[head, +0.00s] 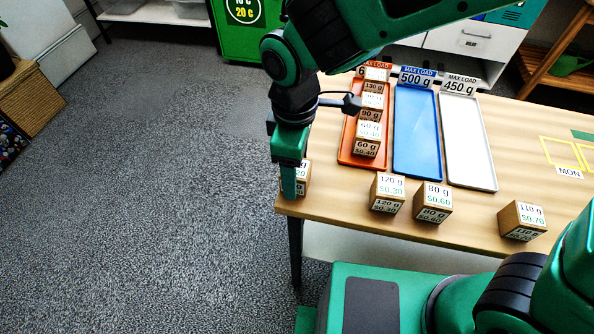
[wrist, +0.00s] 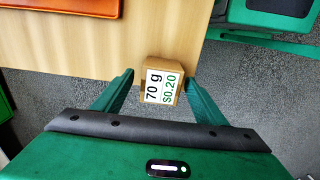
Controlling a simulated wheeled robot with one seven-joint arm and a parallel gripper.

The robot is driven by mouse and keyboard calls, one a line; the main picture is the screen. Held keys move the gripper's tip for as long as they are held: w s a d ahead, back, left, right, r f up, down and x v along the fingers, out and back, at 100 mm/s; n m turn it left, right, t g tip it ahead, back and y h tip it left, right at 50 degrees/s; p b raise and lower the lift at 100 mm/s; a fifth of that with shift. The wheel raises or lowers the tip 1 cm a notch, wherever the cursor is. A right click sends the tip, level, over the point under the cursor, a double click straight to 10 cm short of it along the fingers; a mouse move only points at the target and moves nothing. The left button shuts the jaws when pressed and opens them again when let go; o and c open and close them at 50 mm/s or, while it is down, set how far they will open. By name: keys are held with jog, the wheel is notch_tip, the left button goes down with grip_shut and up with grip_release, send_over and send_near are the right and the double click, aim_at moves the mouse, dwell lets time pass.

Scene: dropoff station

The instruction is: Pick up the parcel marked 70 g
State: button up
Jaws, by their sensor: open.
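The parcel marked 70 g (wrist: 162,82) is a small brown box with a white label reading 70 g and $0.20. In the wrist view it lies between the two fingers of my gripper (wrist: 160,92), with a gap showing at each side. My gripper is open. In the head view my gripper (head: 290,185) is at the table's left front corner, pointing down. It hides most of the parcel there; only a part of its label (head: 303,174) shows. I cannot tell how far down the fingers reach around it.
Parcels marked 120 g (head: 388,191), 80 g (head: 432,202) and 110 g (head: 522,220) stand along the table's (head: 335,195) front. An orange tray (head: 347,146) holds several parcels. A blue tray (head: 415,130) and a white tray (head: 465,140) are empty.

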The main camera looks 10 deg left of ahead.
jog(key=shift+f, duration=0.25)
jog(key=c, duration=1.1)
jog(key=shift+c, duration=0.2)
jog(key=shift+r, duration=0.15)
